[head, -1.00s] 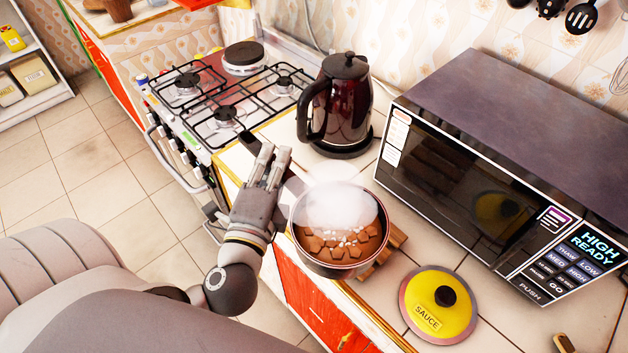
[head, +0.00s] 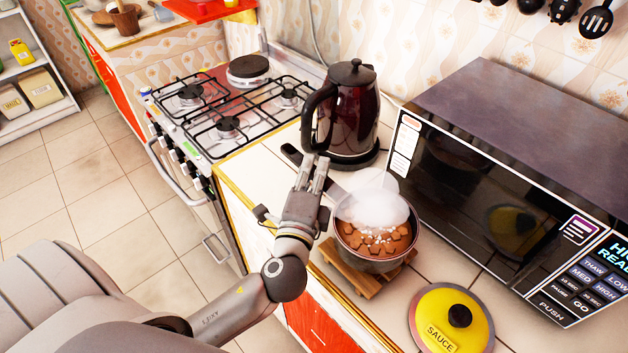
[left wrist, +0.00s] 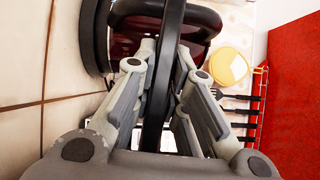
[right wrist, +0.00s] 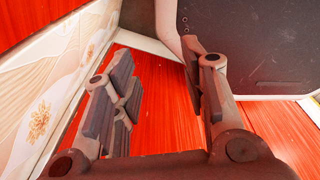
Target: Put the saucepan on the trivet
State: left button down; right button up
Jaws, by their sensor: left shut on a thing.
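The saucepan (head: 378,250), with brown pieces, white bits and steam in it, shows upright above the wooden trivet (head: 350,275) in the head view. It covers much of the trivet; the front left slats show. I cannot tell whether the pan touches it. My left gripper (head: 317,168) is shut on the pan's dark handle (head: 291,154), which also runs between the fingers in the left wrist view (left wrist: 168,50). My right gripper (right wrist: 157,60) is open and empty in the right wrist view, in front of red surfaces; it is not in the head view.
A dark red kettle (head: 345,105) stands close behind the handle. A microwave (head: 490,190) is right of the pan. A yellow lid marked SAUCE (head: 435,310) lies on the counter in front. The gas stove (head: 220,110) is at the back left.

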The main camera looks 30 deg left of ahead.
pick_arm(q)
notch_tip(320, 180, down, 3)
jog(key=shift+r, duration=0.15)
jog(key=c, duration=1.9)
grip_release()
jog(key=shift+f, duration=0.3)
jog(key=o, duration=0.4)
jog(key=shift+o, duration=0.2)
jog(key=shift+r, duration=0.15)
